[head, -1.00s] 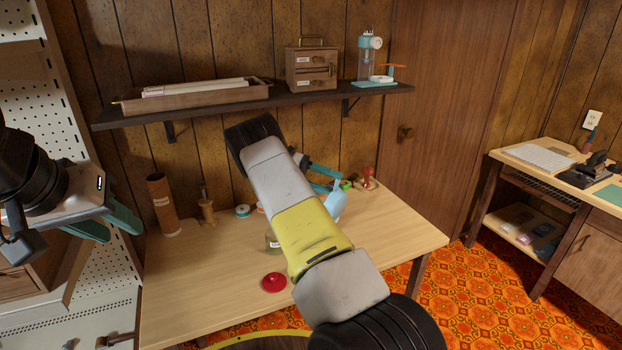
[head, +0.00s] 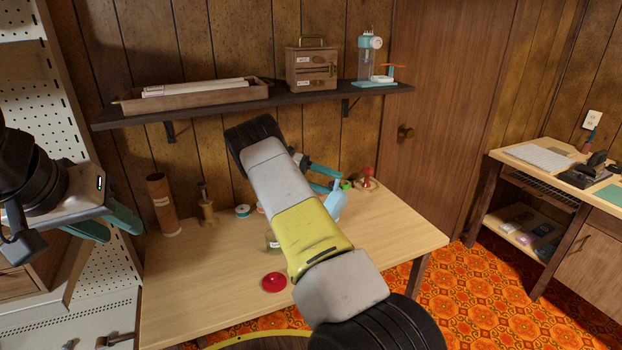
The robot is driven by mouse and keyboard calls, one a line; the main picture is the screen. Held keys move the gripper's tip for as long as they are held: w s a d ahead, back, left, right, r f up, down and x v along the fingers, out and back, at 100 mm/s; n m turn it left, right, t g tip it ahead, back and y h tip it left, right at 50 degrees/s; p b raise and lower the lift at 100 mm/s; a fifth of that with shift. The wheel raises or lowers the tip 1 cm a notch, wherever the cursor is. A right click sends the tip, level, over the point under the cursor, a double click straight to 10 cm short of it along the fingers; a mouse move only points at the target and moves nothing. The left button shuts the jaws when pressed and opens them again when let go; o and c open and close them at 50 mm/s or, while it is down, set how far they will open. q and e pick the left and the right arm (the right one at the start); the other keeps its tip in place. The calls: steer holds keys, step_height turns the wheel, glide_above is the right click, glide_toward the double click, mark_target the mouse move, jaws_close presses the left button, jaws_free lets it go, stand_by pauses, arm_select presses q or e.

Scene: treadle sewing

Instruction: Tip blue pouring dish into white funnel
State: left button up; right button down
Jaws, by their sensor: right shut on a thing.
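The blue pouring dish (head: 335,204) is a light blue, tilted shape over the wooden table, just right of my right forearm. My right gripper (head: 328,187) has teal fingers and is shut on the dish. My forearm hides part of both. I cannot make out the white funnel; it may be behind my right arm. A glass jar (head: 272,242) stands on the table, partly covered by that arm. My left gripper (head: 108,229) hangs at the far left, away from the dish, with its teal fingers apart and nothing between them.
The table (head: 200,290) has free room at front left. A red lid (head: 274,282) lies near the front. A brown tube (head: 163,205), a wooden spindle (head: 207,204) and a red-handled stamp (head: 367,179) stand at the back. A dark shelf (head: 215,107) overhangs the table.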

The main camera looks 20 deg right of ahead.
steer(key=shift+w+a+f+n+g+h, duration=0.1)
steer(key=shift+w+a+n+g+h, duration=0.25)
steer(key=shift+w+a+g, duration=0.3)
stand_by(2.9)
steer(key=shift+w+d+r+t, duration=0.1)
steer(key=shift+r+t, duration=0.15)
stand_by(1.5)
steer(key=shift+f, duration=0.25)
steer(key=shift+w+a+h, duration=0.25)
steer(key=shift+w+h, duration=0.15)
steer(key=shift+h, duration=0.05)
stand_by(2.0)
